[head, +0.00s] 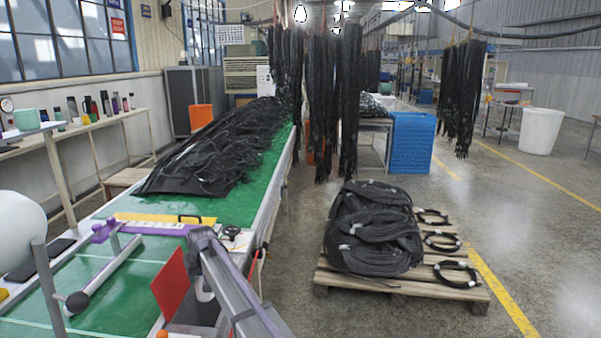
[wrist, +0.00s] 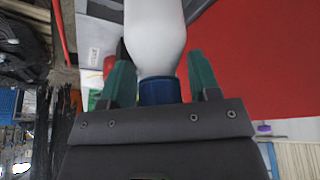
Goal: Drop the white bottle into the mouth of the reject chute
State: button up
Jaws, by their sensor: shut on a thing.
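The white bottle (wrist: 154,38) shows in the wrist view, with its blue cap (wrist: 160,92) towards my palm. My gripper (wrist: 160,76) is shut on it, with one green finger on each side of its neck. The bottle's far end runs out of the top of the picture. A red panel (wrist: 255,60) fills the right of the wrist view, beside the bottle. A red panel also stands upright in the head view (head: 174,291), left of my arm. I cannot make out the mouth of the reject chute. My gripper is not clear in the head view.
A green conveyor table (head: 115,270) lies at the left, with a purple and yellow bar (head: 160,222) across it and black hoses (head: 225,150) beyond. A pallet (head: 400,285) of coiled hoses stands at the right. More hoses (head: 335,95) hang behind.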

notch_tip(320, 180, down, 5)
jog(key=b, duration=0.3)
jog(key=shift+b, duration=0.4)
jog(key=shift+r, duration=0.2)
jog(key=o, duration=1.1)
jog(key=p+v, duration=1)
jog(key=shift+r, duration=0.35)
